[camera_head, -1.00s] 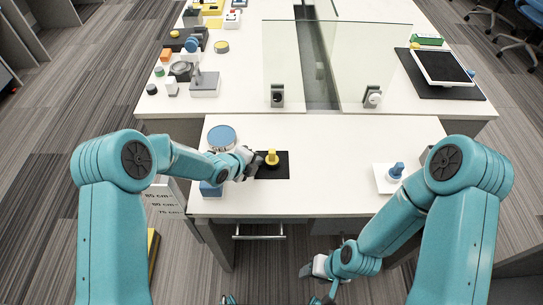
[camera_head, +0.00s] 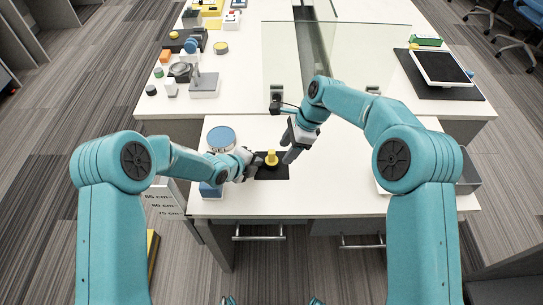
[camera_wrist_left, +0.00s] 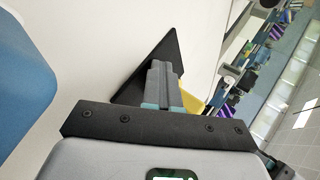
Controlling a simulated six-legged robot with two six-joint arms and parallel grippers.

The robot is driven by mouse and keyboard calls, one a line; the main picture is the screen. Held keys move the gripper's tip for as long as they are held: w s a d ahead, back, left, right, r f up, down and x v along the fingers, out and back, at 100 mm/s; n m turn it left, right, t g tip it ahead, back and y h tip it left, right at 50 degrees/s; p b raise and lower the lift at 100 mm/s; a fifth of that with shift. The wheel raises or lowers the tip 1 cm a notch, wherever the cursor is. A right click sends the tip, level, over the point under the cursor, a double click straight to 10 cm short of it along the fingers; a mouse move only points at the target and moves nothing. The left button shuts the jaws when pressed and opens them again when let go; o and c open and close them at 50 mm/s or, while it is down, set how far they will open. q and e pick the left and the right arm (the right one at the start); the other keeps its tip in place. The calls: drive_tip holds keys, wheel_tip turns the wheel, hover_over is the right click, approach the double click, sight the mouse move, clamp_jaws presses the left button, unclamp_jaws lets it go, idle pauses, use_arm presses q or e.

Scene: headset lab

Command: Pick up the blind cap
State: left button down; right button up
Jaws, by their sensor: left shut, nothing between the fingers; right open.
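A yellow knobbed piece (camera_head: 271,158), which I take for the blind cap, stands on a black mat (camera_head: 270,173) on the near white table. My left gripper (camera_head: 252,166) is shut and empty at the mat's left edge, just left of the yellow piece. In the left wrist view its closed fingers (camera_wrist_left: 163,85) cover part of the black mat (camera_wrist_left: 172,45) and of a yellow surface (camera_wrist_left: 192,98). My right gripper (camera_head: 285,152) is open, pointing down just right of the yellow piece. I cannot tell whether it touches.
A blue round-topped thing (camera_head: 221,137) and a blue block (camera_head: 210,189) are at the table's left. A grey box edge (camera_head: 470,172) shows at the right. A clear glass screen (camera_head: 280,65) with clamps stands along the table's back.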

sight(273, 152)
wheel_tip(273, 152, up, 4)
drive_tip(key=w+m, duration=0.1)
drive_tip(key=w, duration=0.2)
drive_tip(key=x, duration=1.1)
drive_tip(key=shift+w+a+f, duration=0.2)
drive_tip(key=shift+a+f, duration=0.1)
clamp_jaws()
